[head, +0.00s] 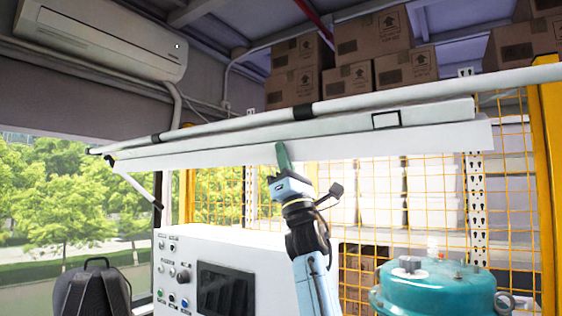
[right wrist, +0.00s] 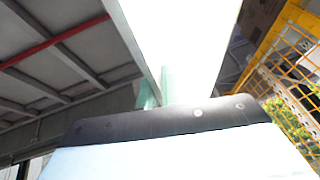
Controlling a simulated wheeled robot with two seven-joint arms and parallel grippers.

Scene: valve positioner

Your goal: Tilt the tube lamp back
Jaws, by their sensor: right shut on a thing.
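The tube lamp (head: 400,138) is a long white bar with a flat panel below it. It spans most of the head view, hung along a white pole. My right gripper (head: 282,156) reaches up from below and is shut on the lower edge of the panel, near the middle of its length. In the right wrist view, the bright white lamp (right wrist: 190,45) runs up from my greenish gripper fingers (right wrist: 153,94). The fingertips are partly hidden by the panel. My left gripper is not in view.
Below the lamp stand a white control cabinet (head: 185,262) with a dark screen and a teal vessel (head: 430,290). A yellow mesh fence (head: 510,195) is behind. Cardboard boxes (head: 370,38) sit above at the back. A black backpack (head: 90,292) is at lower left.

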